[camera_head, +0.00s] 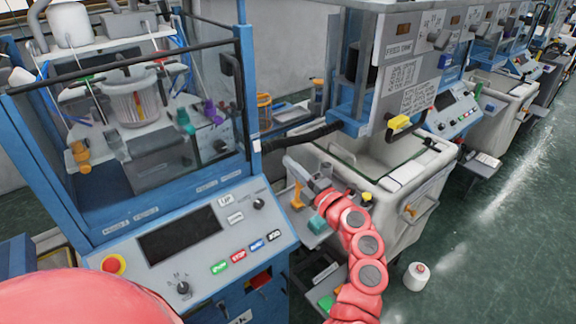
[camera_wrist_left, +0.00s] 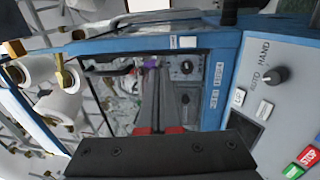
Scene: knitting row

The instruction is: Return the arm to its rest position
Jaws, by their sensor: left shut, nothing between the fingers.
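My left gripper (camera_wrist_left: 157,95) shows in the left wrist view, its slim grey fingers together and empty above the dark palm. They point across the blue-framed knitting machine. In the head view a large red arm part of mine (camera_head: 85,298) fills the lower left corner, and I cannot make out the left fingertips. A red jointed arm of mine (camera_head: 362,245) rises at lower right, its far end beside the white bin (camera_head: 405,200).
The machine's control panel (camera_head: 205,265) slopes below its blue-framed enclosure; its coloured buttons also show in the left wrist view. Small orange and teal items lie on a side shelf by the bin. A white spool (camera_head: 417,276) stands on the green floor (camera_head: 480,260), which is open at right.

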